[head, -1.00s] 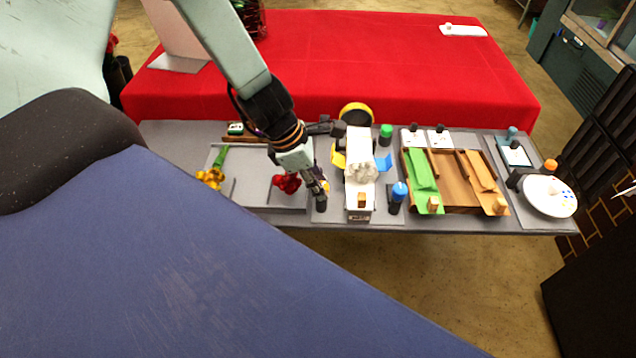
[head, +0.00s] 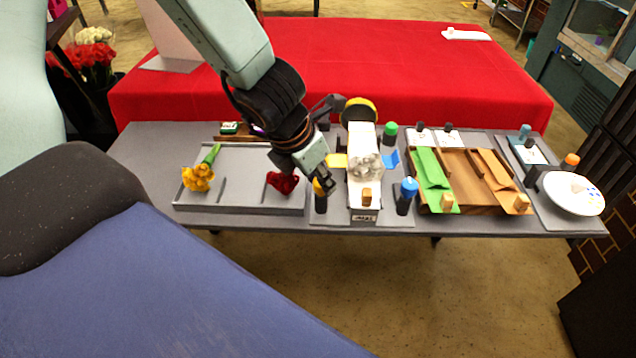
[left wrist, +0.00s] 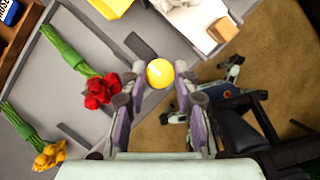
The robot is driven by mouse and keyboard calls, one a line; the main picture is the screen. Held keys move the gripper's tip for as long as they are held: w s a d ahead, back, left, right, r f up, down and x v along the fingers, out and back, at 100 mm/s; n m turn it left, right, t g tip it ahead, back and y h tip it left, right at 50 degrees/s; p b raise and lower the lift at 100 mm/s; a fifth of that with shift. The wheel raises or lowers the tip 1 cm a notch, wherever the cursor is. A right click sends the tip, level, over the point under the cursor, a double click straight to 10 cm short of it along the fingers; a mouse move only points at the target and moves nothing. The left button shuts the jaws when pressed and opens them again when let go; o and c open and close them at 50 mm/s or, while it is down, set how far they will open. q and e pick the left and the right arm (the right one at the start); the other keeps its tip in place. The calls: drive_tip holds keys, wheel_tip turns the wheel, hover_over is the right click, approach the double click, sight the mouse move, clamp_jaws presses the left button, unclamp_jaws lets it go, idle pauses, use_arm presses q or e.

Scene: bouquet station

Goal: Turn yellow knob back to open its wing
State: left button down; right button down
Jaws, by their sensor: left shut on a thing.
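The yellow knob (head: 318,188) tops a dark post left of the white bouquet stand (head: 364,200). My left gripper (head: 325,187) comes down over it from the upper left. In the left wrist view the round yellow knob (left wrist: 160,73) sits between the fingertips (left wrist: 162,76), which are shut on it. The yellow wing (head: 337,160) sticks out flat from the stand's left side; part of it shows at the top of the left wrist view (left wrist: 112,6). The blue wing (head: 390,159) is on the right side, with the blue knob (head: 409,187) in front. My right gripper is out of view.
A grey tray (head: 240,206) at left holds a red flower (head: 283,183) and a yellow flower (head: 198,178). A green-capped post (head: 390,130) stands behind the blue wing. A wooden rack (head: 465,180) and a white plate (head: 572,193) lie to the right.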

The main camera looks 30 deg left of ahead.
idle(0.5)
use_arm(q)
drive_tip(key=c, duration=1)
unclamp_jaws()
drive_tip(key=shift+v, duration=3.8)
drive_tip(key=shift+s+d, duration=0.1)
